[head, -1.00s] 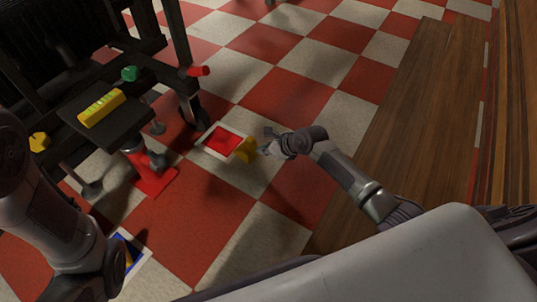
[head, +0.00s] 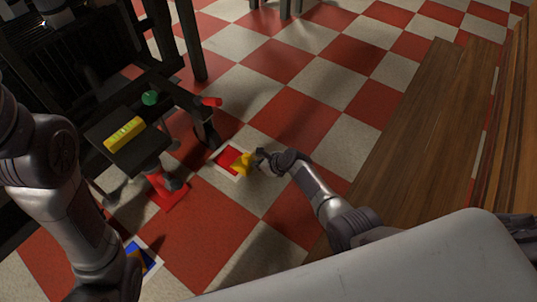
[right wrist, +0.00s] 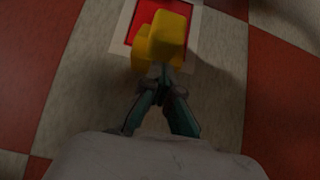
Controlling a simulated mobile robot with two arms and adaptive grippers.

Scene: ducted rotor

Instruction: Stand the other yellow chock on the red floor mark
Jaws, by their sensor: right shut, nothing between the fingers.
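A yellow chock (head: 243,163) is at the right side of the red floor mark (head: 228,157), which has a white border. In the right wrist view the chock (right wrist: 162,40) covers much of the red mark (right wrist: 145,12). My right gripper (head: 260,161) is shut and empty, its fingertips (right wrist: 160,72) right against or just beside the chock's near side; contact is unclear. Another yellow piece, apparently the other chock (head: 133,257), is on the blue floor mark (head: 149,258), partly hidden by my left arm. My left gripper is not in view.
A dark stand (head: 137,150) left of the mark holds a yellow bar (head: 124,133), with a green knob (head: 150,98) and a red handle (head: 211,101). A red foot (head: 168,192) is below it. Checkered floor is clear beyond; wooden boards (head: 420,130) lie right.

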